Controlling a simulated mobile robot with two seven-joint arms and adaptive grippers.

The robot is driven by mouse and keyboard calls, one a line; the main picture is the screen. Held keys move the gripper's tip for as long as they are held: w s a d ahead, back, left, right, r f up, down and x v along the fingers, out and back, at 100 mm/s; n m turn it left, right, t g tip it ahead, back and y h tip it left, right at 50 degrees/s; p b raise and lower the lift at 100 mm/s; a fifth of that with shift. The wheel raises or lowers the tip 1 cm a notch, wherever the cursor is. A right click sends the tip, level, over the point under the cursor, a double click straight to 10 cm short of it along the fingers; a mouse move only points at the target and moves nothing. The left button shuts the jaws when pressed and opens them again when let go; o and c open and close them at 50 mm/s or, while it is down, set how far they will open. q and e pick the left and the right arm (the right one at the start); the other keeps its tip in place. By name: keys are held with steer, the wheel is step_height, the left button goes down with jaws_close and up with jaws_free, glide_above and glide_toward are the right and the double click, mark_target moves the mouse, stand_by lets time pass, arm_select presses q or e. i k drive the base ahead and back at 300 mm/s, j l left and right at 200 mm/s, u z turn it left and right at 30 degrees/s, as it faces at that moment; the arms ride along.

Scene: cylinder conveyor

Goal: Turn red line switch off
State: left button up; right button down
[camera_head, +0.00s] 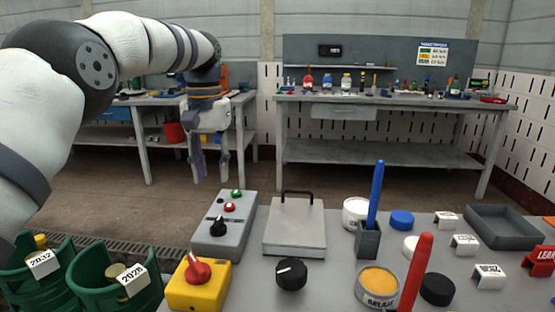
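A yellow box (190,297) with a red rotary knob (197,270) stands at the front of the near table, left of centre. The knob's handle points up and slightly left. Behind it is a grey control box (232,250) with a green button (236,194), a red button (229,207) and a black selector knob (218,227). I cannot tell from labels which one is the red line switch. My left gripper (211,174) hangs fingers down beyond the table's far edge, above and behind both boxes. Its fingers are apart with nothing between them. My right gripper is out of view.
A black dial (291,274) sits right of the yellow box, with a grey plate with a handle (295,227) behind it. Green cups (112,280) stand at left. A blue marker (375,195) and red marker (416,272) stick up at right. A grey tray (504,243) lies far right.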

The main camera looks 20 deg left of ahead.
mark_target(199, 273)
steer(key=k+l, duration=1.15)
steer(key=k, duration=0.15)
